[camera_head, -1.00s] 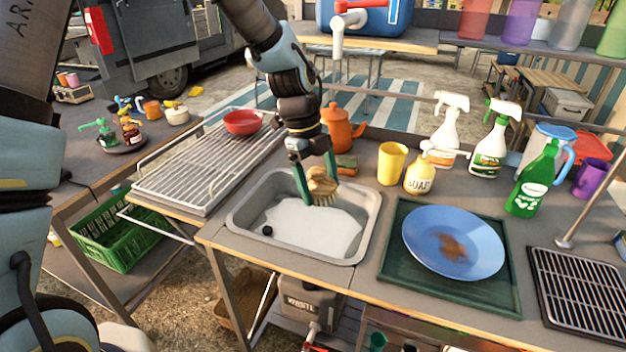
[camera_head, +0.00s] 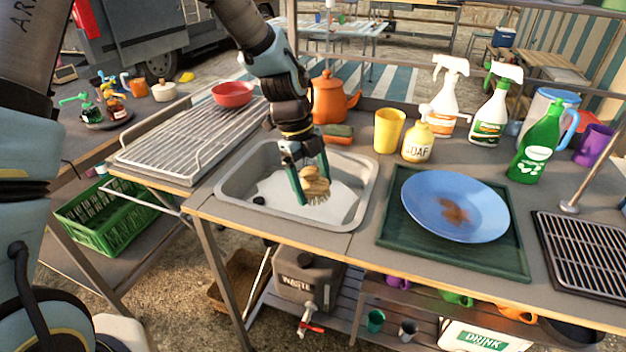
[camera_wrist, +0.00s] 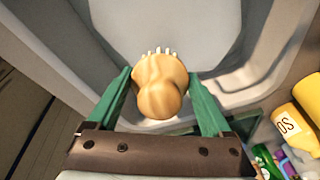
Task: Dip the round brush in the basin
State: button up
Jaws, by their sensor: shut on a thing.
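My gripper (camera_head: 308,178) is shut on the round brush (camera_head: 315,184), a wooden knob-handled brush with pale bristles. The brush hangs over the right half of the basin (camera_head: 229,208), a grey metal sink with a whitish liquid surface and a dark round drain spot at its left. In the head view the bristles are low, near the liquid; I cannot tell whether they touch it. The wrist view shows the brush (camera_wrist: 160,88) between the two green fingers (camera_wrist: 160,100), its bristles pointing to the top of the picture, with the pale basin interior beyond.
A blue plate (camera_head: 440,190) with a brown stain lies on a green mat (camera_head: 400,245) to the right. A yellow cup (camera_head: 388,131), a soap bottle (camera_head: 417,145) and an orange kettle (camera_head: 330,98) stand behind. A drying rack (camera_head: 180,145) is at the left.

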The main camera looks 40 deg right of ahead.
aim_at(318, 168)
jog(key=shift+f+b, duration=1.6)
jog(key=shift+f, duration=1.35)
notch_tip(318, 168, up, 15)
jog(key=p, duration=1.1)
jog(key=shift+f, duration=0.2)
